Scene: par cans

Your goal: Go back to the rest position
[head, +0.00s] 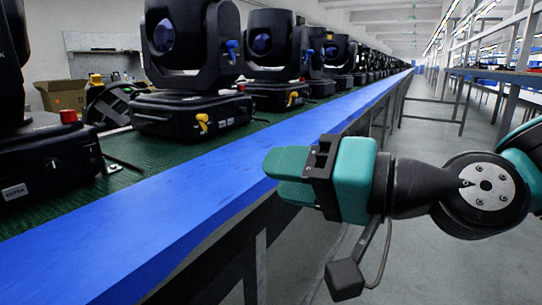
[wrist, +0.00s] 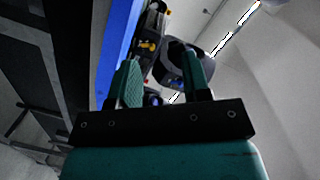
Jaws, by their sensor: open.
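My gripper (head: 276,170) is teal with a black mount. In the head view it hangs in the air over the aisle side of the blue table edge (head: 215,178), pointing left toward the row of stage lights. It looks empty. In the wrist view my gripper (wrist: 161,75) shows two separate teal fingers with a gap between them. Only distant stage lights show beyond the gap. The head view does not show clearly whether the fingers touch the table edge.
Black moving-head lights (head: 190,112) with yellow and red plugs stand in a long row on the green bench top (head: 165,150). A cardboard box (head: 62,95) is at the back left. Metal shelving (head: 500,75) stands at the right. The grey floor aisle (head: 425,135) between is clear.

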